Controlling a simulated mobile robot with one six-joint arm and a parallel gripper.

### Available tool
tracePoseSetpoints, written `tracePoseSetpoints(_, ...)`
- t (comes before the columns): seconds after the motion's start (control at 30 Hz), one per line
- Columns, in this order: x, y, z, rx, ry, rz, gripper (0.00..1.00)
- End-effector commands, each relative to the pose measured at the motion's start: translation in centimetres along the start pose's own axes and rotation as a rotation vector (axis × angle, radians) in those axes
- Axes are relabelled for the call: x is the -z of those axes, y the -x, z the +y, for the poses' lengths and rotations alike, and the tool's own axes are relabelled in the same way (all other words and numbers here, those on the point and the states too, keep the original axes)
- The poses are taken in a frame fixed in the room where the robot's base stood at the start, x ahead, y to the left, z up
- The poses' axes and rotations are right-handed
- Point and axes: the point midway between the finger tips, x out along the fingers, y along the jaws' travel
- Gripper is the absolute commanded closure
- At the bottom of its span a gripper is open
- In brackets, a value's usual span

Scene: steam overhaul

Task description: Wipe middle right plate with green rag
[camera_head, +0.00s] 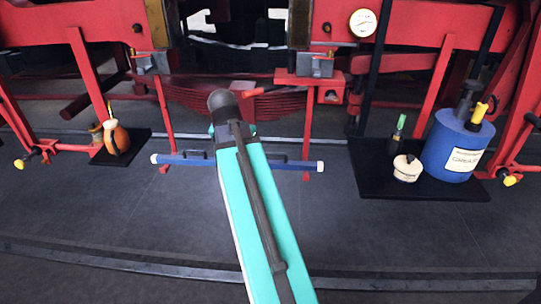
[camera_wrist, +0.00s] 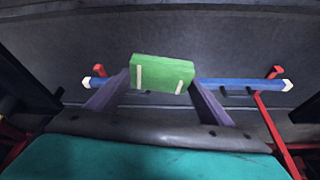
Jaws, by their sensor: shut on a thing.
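The green rag (camera_wrist: 163,72) shows in the wrist view as a small green block with two pale stripes. My gripper (camera_wrist: 160,80) is shut on it, with one grey-purple finger at each side. In the head view my teal arm reaches forward over the middle of the floor and hides the gripper and the rag. Upright brass-coloured plates stand on the red frame, one at left (camera_head: 157,24) and one right of the middle (camera_head: 300,24). I cannot tell for sure which is the middle right plate. The rag is not seen touching any plate.
A blue bar (camera_head: 295,164) with white ends lies low beyond my arm. Red stands with grey blocks (camera_head: 315,66) rise at both sides. A black shelf (camera_head: 375,180) holds a blue grease can (camera_head: 447,150) and a white tub (camera_head: 407,170). The front floor is clear.

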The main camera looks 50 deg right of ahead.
Motion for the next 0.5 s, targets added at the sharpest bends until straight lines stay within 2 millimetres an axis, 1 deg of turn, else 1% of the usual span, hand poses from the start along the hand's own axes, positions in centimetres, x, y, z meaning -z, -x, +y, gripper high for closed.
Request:
tracePoseSetpoints(0.03, -0.6, 0.3, -1.8, 0.022, 0.05, 0.0, 0.44)
tracePoseSetpoints(0.1, -1.5, 0.8, -4.0, 0.048, 0.116, 0.0, 0.44)
tracePoseSetpoints(0.27, -3.7, 1.9, -8.9, 0.111, 0.268, 0.0, 0.44)
tracePoseSetpoints(0.5, -7.9, 4.0, -15.9, 0.206, 0.495, 0.0, 0.44)
